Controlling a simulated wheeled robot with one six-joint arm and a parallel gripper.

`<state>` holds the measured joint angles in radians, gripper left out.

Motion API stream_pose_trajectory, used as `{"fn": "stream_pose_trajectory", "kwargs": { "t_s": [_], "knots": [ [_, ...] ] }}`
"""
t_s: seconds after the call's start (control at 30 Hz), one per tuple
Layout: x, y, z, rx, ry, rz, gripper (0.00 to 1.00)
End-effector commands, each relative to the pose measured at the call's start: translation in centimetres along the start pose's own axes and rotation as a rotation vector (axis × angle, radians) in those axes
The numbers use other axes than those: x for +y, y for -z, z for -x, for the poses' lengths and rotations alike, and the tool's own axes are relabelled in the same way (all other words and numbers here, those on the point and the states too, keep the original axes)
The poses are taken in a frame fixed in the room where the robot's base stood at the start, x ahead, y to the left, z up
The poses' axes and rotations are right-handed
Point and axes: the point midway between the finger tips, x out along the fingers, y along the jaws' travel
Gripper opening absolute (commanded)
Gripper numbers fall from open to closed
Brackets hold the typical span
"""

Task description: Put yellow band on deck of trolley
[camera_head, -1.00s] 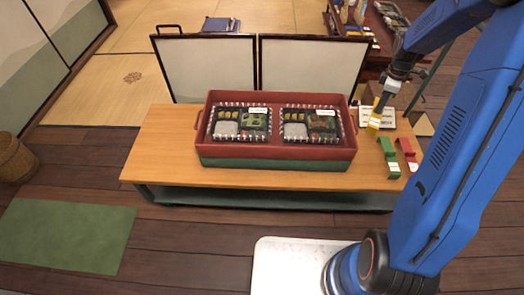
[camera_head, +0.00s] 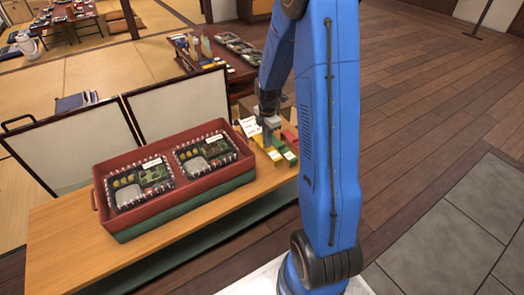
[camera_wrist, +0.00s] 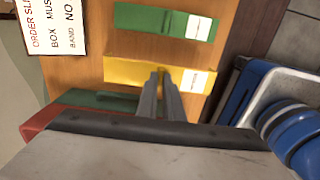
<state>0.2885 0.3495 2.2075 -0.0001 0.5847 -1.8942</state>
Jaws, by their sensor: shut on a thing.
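The yellow band (camera_head: 276,156) is at the right end of the wooden table in the head view. In the wrist view the yellow band (camera_wrist: 130,72) lies across my fingertips, its white label at the right. My gripper (camera_wrist: 161,76) is shut on it, close above the table; it also shows in the head view (camera_head: 267,143). Whether the band touches the table I cannot tell. A pale flat deck (camera_head: 245,287) with my arm's base on it shows at the bottom of the head view. I cannot make out a separate trolley.
A green band (camera_wrist: 150,20) lies beside the yellow one, and a red band (camera_head: 290,136) is further off. An order slip (camera_wrist: 48,24) lies left. A red and green box (camera_head: 190,204) with two lunch trays stands on the table (camera_head: 60,245). Open floor (camera_head: 430,130) lies right.

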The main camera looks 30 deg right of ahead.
Motion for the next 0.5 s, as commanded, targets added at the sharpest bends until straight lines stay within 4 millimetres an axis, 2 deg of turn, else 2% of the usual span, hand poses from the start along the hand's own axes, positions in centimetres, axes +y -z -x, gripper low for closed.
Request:
{"fn": "stream_pose_trajectory", "kwargs": {
  "t_s": [0.03, 0.27, 0.5],
  "knots": [
    [-0.1, 0.0, -0.7, 0.001, 0.003, 0.000, 0.00],
    [-0.1, 0.0, -2.1, 0.001, 0.002, 0.000, 0.00],
    [0.0, 0.0, -5.0, 0.001, 0.002, -0.001, 0.00]
  ]
}}
